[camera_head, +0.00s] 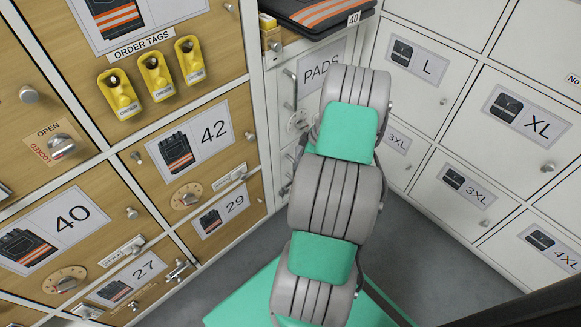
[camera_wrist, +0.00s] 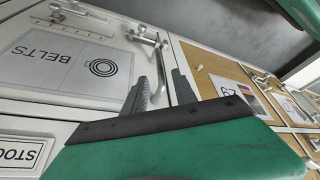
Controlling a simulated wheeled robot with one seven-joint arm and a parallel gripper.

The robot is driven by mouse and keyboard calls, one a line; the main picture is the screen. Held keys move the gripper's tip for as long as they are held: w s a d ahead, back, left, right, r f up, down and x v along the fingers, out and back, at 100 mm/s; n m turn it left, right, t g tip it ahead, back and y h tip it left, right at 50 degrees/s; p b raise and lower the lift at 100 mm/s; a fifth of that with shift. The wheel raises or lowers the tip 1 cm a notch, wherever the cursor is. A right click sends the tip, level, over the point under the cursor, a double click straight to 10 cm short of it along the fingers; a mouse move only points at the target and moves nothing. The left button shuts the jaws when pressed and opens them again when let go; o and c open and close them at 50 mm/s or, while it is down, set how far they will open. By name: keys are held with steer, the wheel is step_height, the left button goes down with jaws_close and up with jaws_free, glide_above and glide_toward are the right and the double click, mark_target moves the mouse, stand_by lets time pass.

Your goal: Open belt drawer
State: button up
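The belt drawer (camera_wrist: 70,66) is white with a "BELTS" label and a coiled-belt picture, and shows rotated in the wrist view. It looks shut. Its metal bar handle (camera_wrist: 149,38) is near the drawer's right edge in that view. My gripper (camera_wrist: 163,88) is open, its two dark ribbed fingers apart and pointing at the drawer front. The handle's lower end shows close to the gap between the fingers; I cannot tell if they touch it. In the head view my arm hides the gripper and most of the belt drawer.
The "PADS" drawer (camera_head: 319,76) is in the white column behind my arm. Wooden lockers (camera_head: 220,165) stand at left, with knobs, dials and yellow order tags (camera_head: 155,77). White size lockers (camera_head: 478,120) stand at right. Grey floor (camera_head: 440,245) is clear between them.

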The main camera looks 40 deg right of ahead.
steer(key=b+x, duration=0.2)
steer(key=x, duration=0.4)
steer(key=shift+f, duration=0.3)
steer(key=shift+c, duration=0.2)
jaws_close()
stand_by(0.8)
